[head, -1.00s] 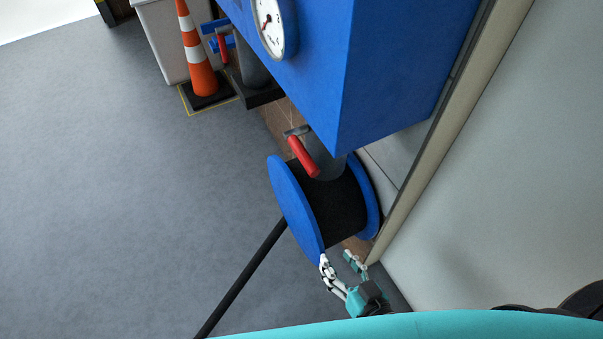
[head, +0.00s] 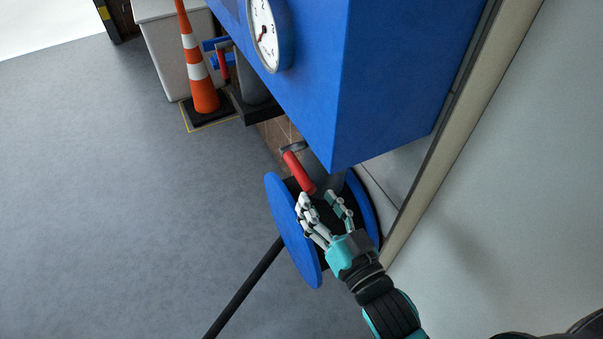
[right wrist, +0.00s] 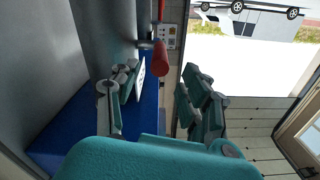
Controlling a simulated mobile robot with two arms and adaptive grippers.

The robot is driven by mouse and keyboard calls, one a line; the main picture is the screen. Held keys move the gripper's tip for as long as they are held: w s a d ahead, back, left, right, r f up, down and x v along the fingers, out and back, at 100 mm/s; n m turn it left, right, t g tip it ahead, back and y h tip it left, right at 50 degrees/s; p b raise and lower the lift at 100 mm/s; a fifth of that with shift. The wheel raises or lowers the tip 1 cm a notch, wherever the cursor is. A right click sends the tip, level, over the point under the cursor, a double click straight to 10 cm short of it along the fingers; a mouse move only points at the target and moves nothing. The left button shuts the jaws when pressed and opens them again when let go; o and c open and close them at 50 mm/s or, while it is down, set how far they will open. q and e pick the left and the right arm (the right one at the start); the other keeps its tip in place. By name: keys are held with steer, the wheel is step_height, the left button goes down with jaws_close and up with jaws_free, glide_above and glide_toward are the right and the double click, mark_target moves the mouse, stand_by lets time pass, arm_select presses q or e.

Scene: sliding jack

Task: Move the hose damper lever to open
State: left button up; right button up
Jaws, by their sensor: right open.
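The red damper lever (head: 299,172) sits on a grey pipe under the blue cabinet (head: 390,80), just above the hose reel (head: 290,230) in the head view. Its handle slants down to the right, toward my right gripper (head: 318,198). My right gripper is open, with its fingertips close to the lever's lower end. I cannot tell from the head view whether they touch it. In the right wrist view the red lever (right wrist: 160,58) shows ahead, beyond and between the open fingers (right wrist: 160,88). My left gripper is not in view.
A second red lever (head: 222,65) is on another pipe at the upper left, near an orange cone (head: 200,85). A dial gauge (head: 266,32) is on the cabinet. A wall (head: 500,180) stands close on the right. The floor (head: 110,200) at left is clear.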

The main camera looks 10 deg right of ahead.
mark_target(301, 177)
steer(key=x, duration=0.7)
steer(key=shift+w+a, duration=0.1)
steer(key=shift+w, duration=0.25)
steer(key=shift+c, duration=0.2)
steer(key=shift+f, duration=0.1)
jaws_close()
